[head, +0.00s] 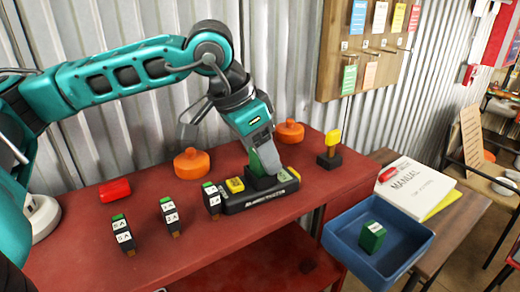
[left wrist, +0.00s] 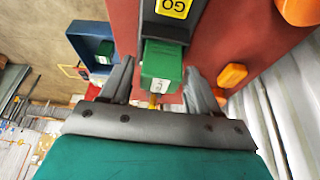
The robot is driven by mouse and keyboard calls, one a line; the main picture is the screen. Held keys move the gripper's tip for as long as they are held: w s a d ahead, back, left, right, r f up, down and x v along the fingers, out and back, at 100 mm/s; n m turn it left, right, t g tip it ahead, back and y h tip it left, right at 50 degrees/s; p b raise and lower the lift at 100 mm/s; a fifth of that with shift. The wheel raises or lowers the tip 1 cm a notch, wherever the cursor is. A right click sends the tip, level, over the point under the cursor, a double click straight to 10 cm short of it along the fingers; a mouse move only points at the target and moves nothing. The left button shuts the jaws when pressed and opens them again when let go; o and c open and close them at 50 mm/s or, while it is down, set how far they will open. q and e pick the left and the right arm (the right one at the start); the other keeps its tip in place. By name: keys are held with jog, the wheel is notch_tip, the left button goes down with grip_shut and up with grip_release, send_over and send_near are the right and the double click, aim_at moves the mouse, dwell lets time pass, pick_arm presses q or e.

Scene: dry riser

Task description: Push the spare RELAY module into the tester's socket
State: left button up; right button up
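The tester (head: 262,201) is a long black block near the right end of the red bench, with yellow labels on top; its yellow GO label also shows in the left wrist view (left wrist: 173,8). A green module (head: 269,154) stands in or on the tester's socket. In the left wrist view this module (left wrist: 162,66) sits between my left gripper's fingers (left wrist: 160,78). A gap shows on its left side, and the fingers look apart. In the head view my left gripper (head: 262,150) points down over the tester. The socket and the module's lower end are hidden. My right gripper is out of view.
Small black modules with green tops (head: 122,237) stand on the bench left of the tester. Orange knobs (head: 192,164) and a yellow-topped black device (head: 329,150) stand behind it. A blue tray (head: 345,262) on the right holds another green module (head: 372,236). A manual (head: 417,187) lies beyond.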

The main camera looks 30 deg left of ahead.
pick_arm(q)
jog(key=shift+o, duration=0.9)
jog(key=shift+r, duration=0.25)
jog(key=p+v, duration=0.1)
jog(key=v, duration=1)
jog(key=shift+s+r+p, duration=0.2)
jog(key=shift+r+p, duration=0.1)
jog(key=shift+r, duration=0.05)
